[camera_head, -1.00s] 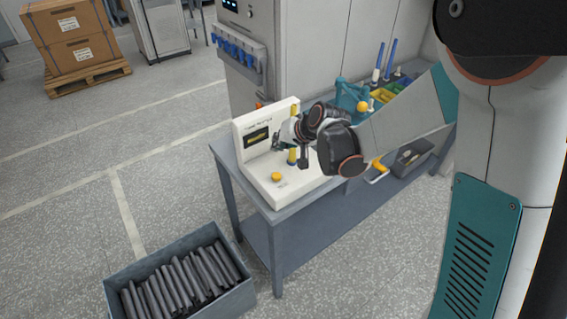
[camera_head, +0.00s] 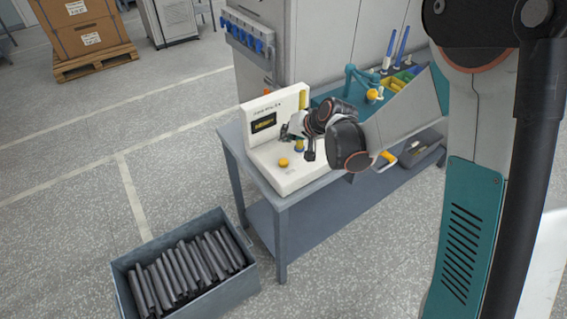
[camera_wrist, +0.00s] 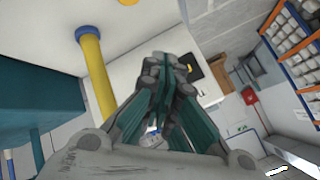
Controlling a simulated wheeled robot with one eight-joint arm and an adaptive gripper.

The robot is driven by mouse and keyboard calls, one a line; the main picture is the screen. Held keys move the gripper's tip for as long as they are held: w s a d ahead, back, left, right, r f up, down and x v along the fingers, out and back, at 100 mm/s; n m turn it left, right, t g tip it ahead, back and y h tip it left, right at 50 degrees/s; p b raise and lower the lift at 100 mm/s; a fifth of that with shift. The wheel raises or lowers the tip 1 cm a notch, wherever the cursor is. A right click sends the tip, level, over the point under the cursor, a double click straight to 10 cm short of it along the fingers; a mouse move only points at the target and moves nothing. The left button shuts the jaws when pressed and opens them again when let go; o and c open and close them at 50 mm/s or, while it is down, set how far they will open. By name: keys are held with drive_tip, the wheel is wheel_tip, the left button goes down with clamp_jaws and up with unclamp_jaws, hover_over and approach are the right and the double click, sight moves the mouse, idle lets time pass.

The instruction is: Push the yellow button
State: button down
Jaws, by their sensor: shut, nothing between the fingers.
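The yellow button (camera_head: 284,162) is a round cap on the front of a white machine's base (camera_head: 291,182). The machine's upright panel carries a dark display (camera_head: 263,122). My gripper (camera_head: 284,132) is shut and empty, in front of the panel and behind and above the button, apart from it. In the wrist view the closed fingers (camera_wrist: 171,60) point toward the white panel with its dark display (camera_wrist: 192,68). A yellow post with a blue collar (camera_wrist: 96,75) stands to their left. A yellow patch at the top edge may be the button; I cannot tell.
The machine stands on a grey bench (camera_head: 232,140). Behind my arm are a teal fixture (camera_head: 352,82) and coloured bins (camera_head: 405,77). A grey crate (camera_head: 250,283) of dark rods stands on the floor in front. Open floor lies to the left.

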sight(286, 160)
drive_tip(key=shift+f+b, duration=2.25)
drive_tip(key=shift+f, duration=1.25)
drive_tip(key=shift+f, duration=0.15)
drive_tip(key=shift+f+b, duration=0.25)
drive_tip(key=shift+b, duration=0.2)
drive_tip(key=shift+f+b, duration=0.5)
drive_tip(key=shift+f, duration=0.05)
drive_tip(key=shift+r, duration=0.1)
drive_tip(key=shift+r+p, duration=0.6)
drive_tip(key=shift+r, duration=0.3)
drive_tip(key=shift+r+p, duration=1.55)
drive_tip(key=shift+r, duration=0.9)
